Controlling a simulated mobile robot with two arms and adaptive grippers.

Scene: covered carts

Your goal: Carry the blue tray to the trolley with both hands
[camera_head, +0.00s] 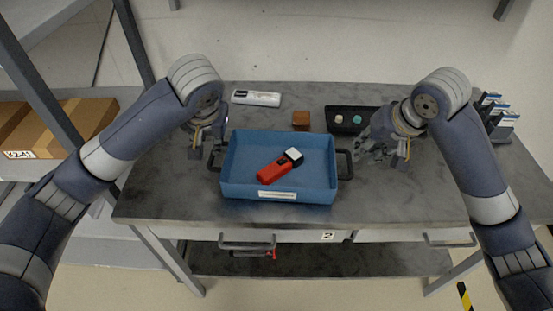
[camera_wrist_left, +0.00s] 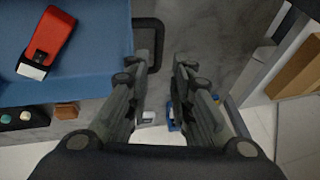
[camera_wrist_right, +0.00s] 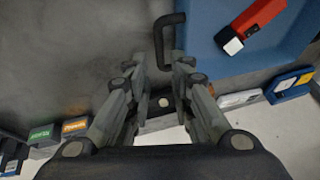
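The blue tray (camera_head: 240,185) sits on the grey table, with a dark handle at each short end and a red device with a white end (camera_head: 278,167) lying inside. My left gripper (camera_head: 205,150) is open and empty beside the left handle (camera_head: 215,158). My right gripper (camera_head: 379,155) is open to the right of the right handle (camera_head: 346,163). In the right wrist view the right gripper (camera_wrist_right: 158,68) points near the handle (camera_wrist_right: 160,40), touching nothing visible.
Behind the tray are a white device (camera_head: 256,98), a brown block (camera_head: 301,119) and a black tray (camera_head: 340,111) with small items. A rack of boxes (camera_head: 497,115) stands at the right edge. Cardboard boxes (camera_head: 65,125) are on a shelf at left. The table front is clear.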

